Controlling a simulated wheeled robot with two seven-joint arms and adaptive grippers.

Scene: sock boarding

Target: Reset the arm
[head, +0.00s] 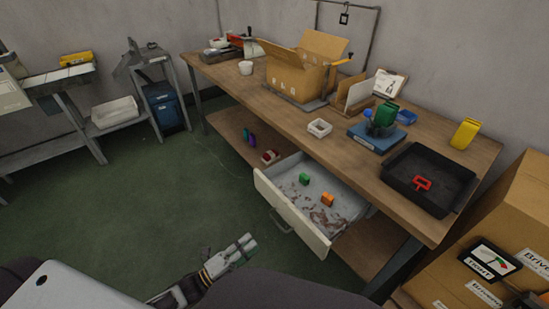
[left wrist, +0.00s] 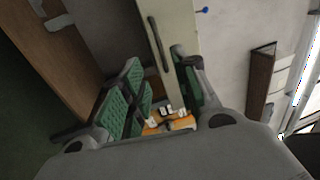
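My left gripper (head: 246,247) shows at the bottom centre of the head view, over the green floor and short of the open drawer (head: 291,214). In the left wrist view its two green-padded fingers (left wrist: 165,85) stand apart with a gap between them. I see no object clearly clamped between the pads. An orange patch with white and black bits (left wrist: 170,122) shows low between the fingers; I cannot tell what it is. The drawer's pale front and handle (left wrist: 158,44) appear beyond the fingers. My right gripper is in neither view.
The open drawer holds a green piece (head: 304,179) and an orange piece (head: 327,199). Above it, the wooden workbench (head: 345,155) carries a cardboard box (head: 290,75), a small white tray (head: 319,128) and a black tray (head: 408,190). Cartons (head: 505,220) stand at right. The floor (head: 130,205) left is clear.

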